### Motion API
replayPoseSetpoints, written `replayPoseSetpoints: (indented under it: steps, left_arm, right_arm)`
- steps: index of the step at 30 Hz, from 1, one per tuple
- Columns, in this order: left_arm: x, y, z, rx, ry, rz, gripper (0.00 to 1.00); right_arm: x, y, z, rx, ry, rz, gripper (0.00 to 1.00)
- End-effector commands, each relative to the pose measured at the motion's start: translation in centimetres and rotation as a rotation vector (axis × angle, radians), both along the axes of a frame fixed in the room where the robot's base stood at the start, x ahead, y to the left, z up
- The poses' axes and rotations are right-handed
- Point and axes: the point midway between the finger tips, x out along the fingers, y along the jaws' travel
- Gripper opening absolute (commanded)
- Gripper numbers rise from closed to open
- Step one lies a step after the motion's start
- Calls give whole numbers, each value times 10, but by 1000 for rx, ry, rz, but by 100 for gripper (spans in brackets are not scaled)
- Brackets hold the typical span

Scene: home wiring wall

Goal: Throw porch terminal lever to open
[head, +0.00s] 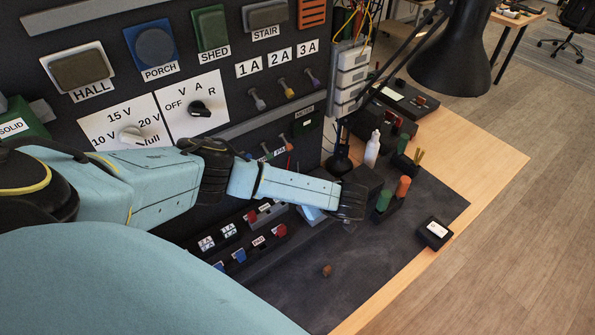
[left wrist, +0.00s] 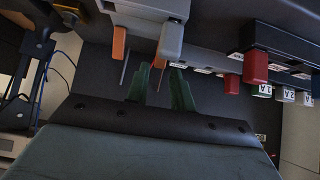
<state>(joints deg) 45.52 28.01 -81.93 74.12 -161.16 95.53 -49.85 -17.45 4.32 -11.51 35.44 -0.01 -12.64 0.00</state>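In the left wrist view, a grey terminal block (left wrist: 148,10) hangs at the top with two orange levers, one at its left (left wrist: 118,42) and one in its middle (left wrist: 158,52). A light grey piece (left wrist: 170,40) sticks down beside the middle one. I cannot read which lever is the porch one. My left gripper (left wrist: 159,78) shows two dark green fingers, apart, with nothing held between them. Their tips are just below the block near the middle lever; contact cannot be told. In the head view my left arm crosses in front of the lower panel and hides most of this area. My right gripper is not in view.
A red block (left wrist: 255,66) and several labelled fuses stand right of the fingers in the wrist view. In the head view, a black lamp (head: 455,45), a white bottle (head: 372,149) and green and orange cylinders (head: 403,187) stand beyond my arm. The dark mat (head: 380,265) is mostly clear.

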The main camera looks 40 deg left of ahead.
Motion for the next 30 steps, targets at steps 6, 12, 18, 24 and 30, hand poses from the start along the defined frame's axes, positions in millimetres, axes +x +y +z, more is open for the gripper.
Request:
replayPoseSetpoints:
  steps: [6,12,18,24,30]
  left_arm:
    - [8,26,-28,0,0,1,24]
    - [11,37,-39,0,-1,-1,24]
    - [12,39,-41,0,-1,-1,24]
    - [12,39,-40,0,-1,-1,12]
    - [12,39,-40,-1,0,-1,0]
  right_arm:
    - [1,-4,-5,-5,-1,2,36]
    - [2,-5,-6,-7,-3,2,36]
    - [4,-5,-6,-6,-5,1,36]
    - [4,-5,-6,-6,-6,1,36]
    - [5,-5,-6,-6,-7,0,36]
